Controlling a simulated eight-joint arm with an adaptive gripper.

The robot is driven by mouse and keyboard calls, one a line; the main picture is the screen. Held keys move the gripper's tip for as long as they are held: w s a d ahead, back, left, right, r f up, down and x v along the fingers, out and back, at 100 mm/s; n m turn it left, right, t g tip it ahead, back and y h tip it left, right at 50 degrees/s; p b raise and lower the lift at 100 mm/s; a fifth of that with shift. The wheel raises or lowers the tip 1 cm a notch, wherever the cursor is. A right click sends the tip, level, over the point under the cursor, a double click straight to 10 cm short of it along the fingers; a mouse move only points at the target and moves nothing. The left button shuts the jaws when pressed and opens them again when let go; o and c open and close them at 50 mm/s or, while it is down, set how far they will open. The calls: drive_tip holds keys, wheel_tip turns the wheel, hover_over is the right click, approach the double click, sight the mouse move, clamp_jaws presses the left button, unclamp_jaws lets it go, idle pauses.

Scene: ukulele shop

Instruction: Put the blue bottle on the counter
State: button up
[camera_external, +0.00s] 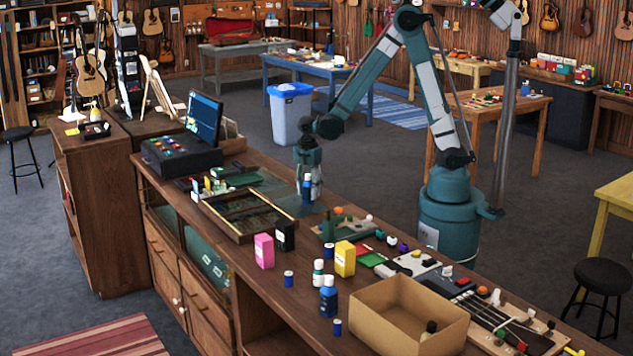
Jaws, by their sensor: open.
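My gripper (309,188) points down over the far edge of the counter (226,240), beside the wooden compartment tray. It is open.
The wooden tray (236,233), pink box (264,250), black box (285,235), yellow box (345,259) and white bottle (318,272) crowd the counter. An open cardboard box (377,335) stands at the front right. A cash register (181,154) and monitor (204,119) stand left.

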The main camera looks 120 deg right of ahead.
sight(308, 175)
drive_tip(key=shift+r, duration=5)
drive_tip(key=shift+a, duration=0.1)
drive_tip(key=shift+w+a+r, duration=0.1)
drive_tip(key=shift+a+r, duration=0.05)
drive_tip(key=shift+a, duration=0.05)
drive_tip(key=w+a+r+m+t, duration=0.1)
drive_tip(key=a+r, duration=0.3)
drive_tip(key=a, duration=0.3)
drive_tip(key=w+a+r+t+h, duration=0.1)
drive_tip(key=a+r, duration=0.2)
drive_tip(key=a, duration=0.4)
drive_tip(key=w+a+r+m+t, duration=0.1)
drive_tip(key=a+r, duration=0.3)
drive_tip(key=a, duration=0.4)
drive_tip(key=s+a+r+m+t, duration=0.1)
drive_tip(key=s+a+r+t, duration=0.1)
drive_tip(key=a, duration=0.8)
drive_tip(key=s+a+r+m+t+y, duration=0.1)
drive_tip(key=s+a, duration=0.3)
drive_tip(key=a, duration=0.6)
drive_tip(key=shift+s+r+t, duration=0.2)
drive_tip(key=shift+r+t, duration=0.2)
drive_tip(key=shift+t, duration=0.2)
drive_tip(key=shift+o, duration=0.5)
drive_tip(key=shift+m, duration=0.3)
